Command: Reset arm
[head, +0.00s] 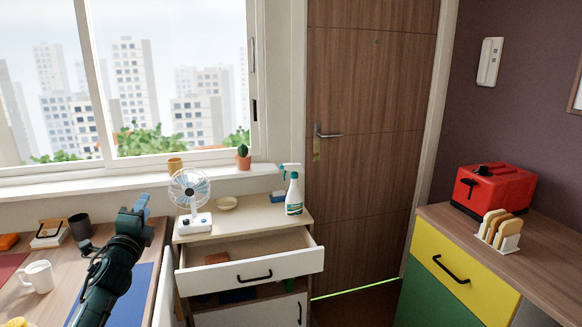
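My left arm reaches up from the lower left of the head view. Its gripper (142,203) is raised in front of the table on the left, pointing away from me. I see no object in it, but its fingers are too small and edge-on to tell whether they are apart. My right arm and gripper are not in view. No gas hob shows in this view.
A cabinet with a pulled-out drawer (252,271) stands right of my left gripper, bearing a fan (192,201) and a spray bottle (293,193). A white mug (38,277) stands left. A red toaster (493,191) and toast rack (501,231) stand right.

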